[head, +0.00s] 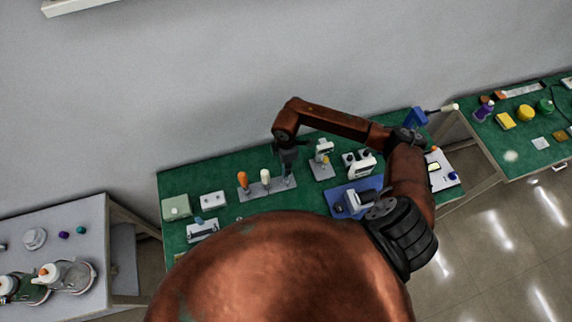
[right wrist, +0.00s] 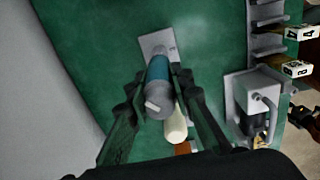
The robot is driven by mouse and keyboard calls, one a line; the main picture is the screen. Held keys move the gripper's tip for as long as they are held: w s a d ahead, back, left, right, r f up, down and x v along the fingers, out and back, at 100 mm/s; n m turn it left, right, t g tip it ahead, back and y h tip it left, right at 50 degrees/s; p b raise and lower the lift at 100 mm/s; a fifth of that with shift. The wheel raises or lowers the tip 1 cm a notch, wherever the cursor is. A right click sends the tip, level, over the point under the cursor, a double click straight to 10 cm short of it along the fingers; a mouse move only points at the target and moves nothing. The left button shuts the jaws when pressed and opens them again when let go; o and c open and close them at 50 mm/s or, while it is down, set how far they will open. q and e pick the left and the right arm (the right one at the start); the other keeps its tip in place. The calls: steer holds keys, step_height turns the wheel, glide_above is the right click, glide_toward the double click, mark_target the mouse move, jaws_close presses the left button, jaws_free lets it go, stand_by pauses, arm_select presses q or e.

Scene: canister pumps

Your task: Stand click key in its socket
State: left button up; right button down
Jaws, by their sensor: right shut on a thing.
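The click key (right wrist: 157,85), which I take to be the teal cylinder with a grey end, is between the fingers of my right gripper (right wrist: 158,98) in the right wrist view. The gripper is shut on it. A grey metal rack plate (right wrist: 157,42) lies beneath it, also seen in the head view (head: 276,187). The key is in line with a cream handle (right wrist: 176,128) and an orange handle (head: 242,180) standing there. The key hides its socket; I cannot tell whether its lower end is inside. In the head view my right gripper (head: 288,162) is over the plate's right part. My left gripper is not in view.
On the green bench, a small stand (head: 322,165) and white device (head: 361,164) are right of the rack. A blue tray (head: 337,204) is nearer. A pale green box (head: 176,207) and white block (head: 212,199) are left. Side tables flank the bench.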

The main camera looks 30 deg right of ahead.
steer(key=shift+f, duration=0.35)
stand_by(0.7)
steer(key=c, duration=1.6)
jaws_free()
step_height(320, 180, up, 12)
steer(key=shift+r, duration=0.1)
